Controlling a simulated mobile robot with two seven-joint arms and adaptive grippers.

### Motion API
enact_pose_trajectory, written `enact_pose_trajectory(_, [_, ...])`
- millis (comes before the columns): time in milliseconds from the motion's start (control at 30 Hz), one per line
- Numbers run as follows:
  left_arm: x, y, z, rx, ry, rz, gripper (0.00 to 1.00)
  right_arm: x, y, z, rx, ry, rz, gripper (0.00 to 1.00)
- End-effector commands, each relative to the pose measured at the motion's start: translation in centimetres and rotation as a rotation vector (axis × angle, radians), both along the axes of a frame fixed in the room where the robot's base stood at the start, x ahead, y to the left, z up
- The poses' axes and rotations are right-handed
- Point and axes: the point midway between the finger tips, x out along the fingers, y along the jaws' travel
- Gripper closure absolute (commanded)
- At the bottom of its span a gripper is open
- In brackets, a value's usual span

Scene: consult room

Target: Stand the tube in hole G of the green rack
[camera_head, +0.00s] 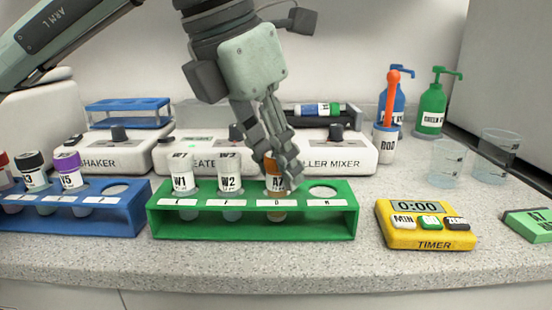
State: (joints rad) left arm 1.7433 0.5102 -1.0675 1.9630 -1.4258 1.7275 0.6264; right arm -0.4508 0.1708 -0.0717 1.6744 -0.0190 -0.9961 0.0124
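The green rack (250,232) stands on the counter with a row of holes, each with a small label. A tube marked A2 or AZ with orange colouring (277,184) stands upright in its third hole from the left; the label there is too small to read surely. Tubes W1 (181,181) and W2 (230,183) stand in the two holes to its left. The rightmost hole (322,192) is empty. My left gripper (280,165) reaches down at the orange tube, its fingers covering the tube's top and right side. Whether they grip it is hidden. My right gripper is out of view.
A blue rack (105,222) with several tubes stands left. A yellow timer (426,236) reading 0:00 and a green block (528,224) lie right. Lab machines (338,158), a rod holder (385,145), bottles (431,108) and clear beakers (445,168) stand behind.

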Motion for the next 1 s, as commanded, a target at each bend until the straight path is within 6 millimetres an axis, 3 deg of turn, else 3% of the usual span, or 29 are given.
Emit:
enact_pose_trajectory(100, [0.0, 0.0, 0.0, 0.000, 0.000, 0.000, 0.52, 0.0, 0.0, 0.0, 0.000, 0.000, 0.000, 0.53])
enact_pose_trajectory(467, [0.0, 0.1, 0.3, 0.000, -0.001, 0.001, 0.51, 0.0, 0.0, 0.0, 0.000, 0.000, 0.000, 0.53])
enact_pose_trajectory(567, [-0.3, 0.4, 1.4, -0.001, -0.002, 0.002, 0.51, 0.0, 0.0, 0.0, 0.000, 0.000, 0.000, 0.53])
enact_pose_trajectory(1000, [-2.5, 3.0, 9.4, -0.001, -0.002, 0.000, 0.51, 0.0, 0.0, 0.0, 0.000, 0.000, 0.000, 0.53])
